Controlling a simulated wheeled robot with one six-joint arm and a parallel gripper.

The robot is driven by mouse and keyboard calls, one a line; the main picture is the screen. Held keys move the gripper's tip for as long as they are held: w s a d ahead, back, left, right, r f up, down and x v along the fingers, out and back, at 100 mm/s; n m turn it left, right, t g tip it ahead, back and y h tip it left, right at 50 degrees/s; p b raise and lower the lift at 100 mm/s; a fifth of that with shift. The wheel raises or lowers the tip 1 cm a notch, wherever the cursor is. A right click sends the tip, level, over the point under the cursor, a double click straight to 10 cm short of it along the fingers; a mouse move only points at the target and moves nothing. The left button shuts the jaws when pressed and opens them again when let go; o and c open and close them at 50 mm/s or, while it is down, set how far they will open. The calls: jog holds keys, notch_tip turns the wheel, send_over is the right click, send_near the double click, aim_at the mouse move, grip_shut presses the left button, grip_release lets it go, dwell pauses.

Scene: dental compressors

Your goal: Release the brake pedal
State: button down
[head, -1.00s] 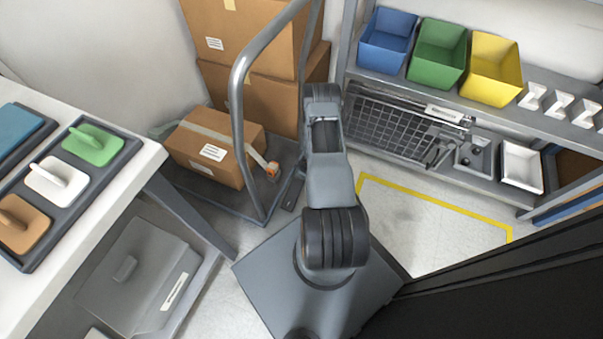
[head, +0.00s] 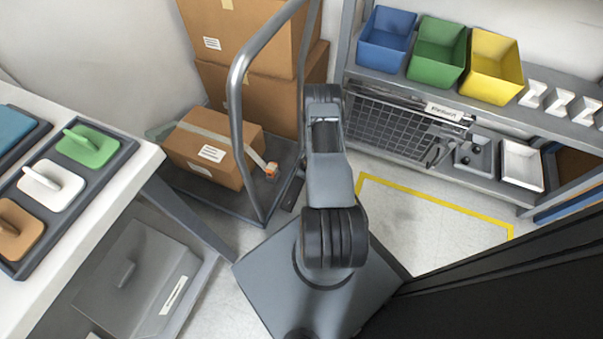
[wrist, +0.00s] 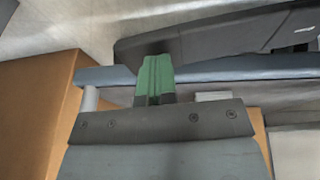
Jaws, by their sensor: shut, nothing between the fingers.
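The hand cart (head: 210,200) has a dark platform and a tall grey handle. A small dark piece (head: 291,194) at the platform's near right corner looks like the brake pedal; whether it is pressed cannot be told. In the wrist view, a long dark part (wrist: 220,38) lies just beyond the fingers and may be this pedal. My gripper (wrist: 154,62) has green fingers, which are shut together and empty. Their tips are at the dark part's lower edge; contact cannot be told. In the head view my arm hides the gripper.
Stacked boxes (head: 270,90) stand behind. A white table (head: 110,195) is at left, a shelf (head: 555,125) at right. Yellow-taped floor (head: 420,220) is clear.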

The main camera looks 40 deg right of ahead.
jog(key=shift+w+d+f+b, duration=0.15)
jog(key=shift+d+f+b, duration=0.1)
jog(key=shift+f+b, duration=0.35)
jog(key=shift+w+d+f+b, duration=0.15)
jog(key=shift+d+f+b, duration=0.2)
jog(key=shift+f, duration=0.35)
jog(key=r+p, duration=0.2)
jog(key=r, duration=0.1)
jog(key=d+r+p, duration=0.1)
jog(key=shift+w+r+p, duration=0.25)
jog(key=shift+r+p, duration=0.15)
jog(key=d+r+p, duration=0.4)
jog(key=r, duration=0.3)
jog(key=shift+s+d+r, duration=0.35)
jog(key=shift+d, duration=0.05)
jog(key=shift+a, duration=0.1)
